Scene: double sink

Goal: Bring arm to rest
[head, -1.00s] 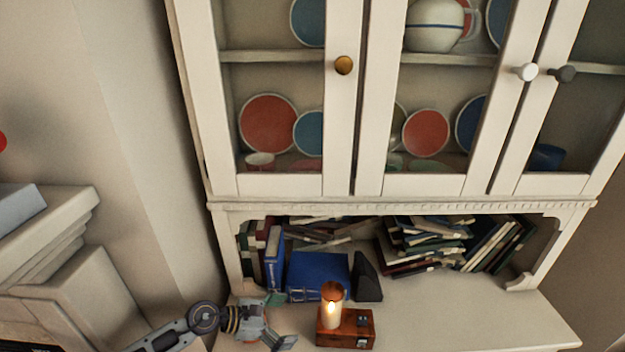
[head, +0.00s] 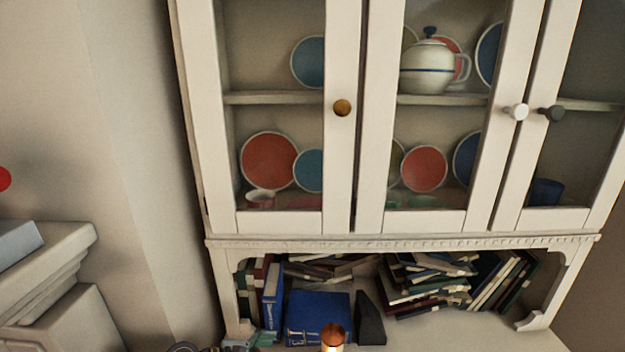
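The top of my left gripper (head: 252,340) just shows at the bottom edge, left of the candle and in front of the blue books. Most of it is cut off by the frame, so its opening is hidden. A small piece of my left arm (head: 185,348) shows beside it. My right arm and gripper are not in view.
A white cabinet (head: 400,222) with closed glass doors holds plates and a teapot (head: 428,67). Below it, an open shelf holds a blue book (head: 318,312), a dark bookend (head: 370,318) and piled books (head: 428,285). A candle (head: 333,336) is partly cut off. The counter's right side looks clear.

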